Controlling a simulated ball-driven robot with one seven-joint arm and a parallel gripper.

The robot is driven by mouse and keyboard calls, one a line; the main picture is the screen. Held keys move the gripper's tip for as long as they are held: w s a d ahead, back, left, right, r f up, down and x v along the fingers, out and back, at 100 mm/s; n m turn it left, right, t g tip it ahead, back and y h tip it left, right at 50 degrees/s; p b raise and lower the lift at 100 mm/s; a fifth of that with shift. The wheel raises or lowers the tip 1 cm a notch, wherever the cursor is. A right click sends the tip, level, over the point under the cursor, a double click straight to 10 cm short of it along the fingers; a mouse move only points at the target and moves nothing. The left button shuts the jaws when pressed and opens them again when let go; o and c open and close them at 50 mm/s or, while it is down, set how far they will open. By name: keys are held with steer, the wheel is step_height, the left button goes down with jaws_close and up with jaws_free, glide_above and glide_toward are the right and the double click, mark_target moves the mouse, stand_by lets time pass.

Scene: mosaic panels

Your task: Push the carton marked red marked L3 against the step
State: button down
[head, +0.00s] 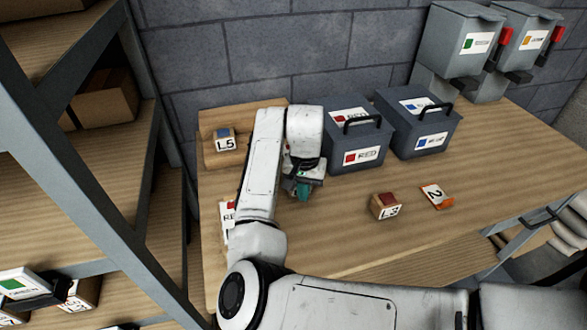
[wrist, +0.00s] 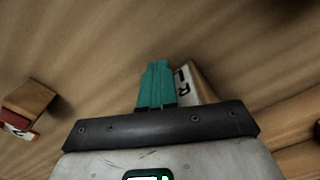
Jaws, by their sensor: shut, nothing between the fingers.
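The carton marked L3 (head: 385,206), a small tan block with a red patch on top, stands on the bench right of my gripper. My gripper (head: 303,190) is low over the bench, apart from that carton, with its teal fingers together and empty. The fingers also show in the wrist view (wrist: 157,85). A tan block with red and white on it (wrist: 27,108) at the left edge there looks like the L3 carton. A raised wooden ledge (head: 240,116) at the back left of the bench looks like the step.
Two dark bins, one labelled RED (head: 365,157) and one with blue labels (head: 431,141), stand behind my gripper. An orange tag marked 2 (head: 436,196) lies right of L3.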

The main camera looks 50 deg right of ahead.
steer(key=shift+w+d, duration=0.6)
steer(key=shift+w, duration=0.25)
stand_by(0.3)
steer(key=shift+w+d, duration=0.2)
steer(key=shift+w, duration=0.1)
steer(key=shift+w+d, duration=0.1)
steer(key=shift+w, duration=0.1)
steer(key=shift+s, duration=0.1)
steer(key=shift+s+a+p, duration=0.45)
steer(key=shift+s+p, duration=0.05)
steer(key=shift+s, duration=0.1)
steer(key=shift+s+a+p, duration=0.4)
steer(key=shift+s+p, duration=0.1)
steer(key=shift+s, duration=0.1)
step_height(320, 180, up, 9)
steer(key=p, duration=0.7)
stand_by(0.4)
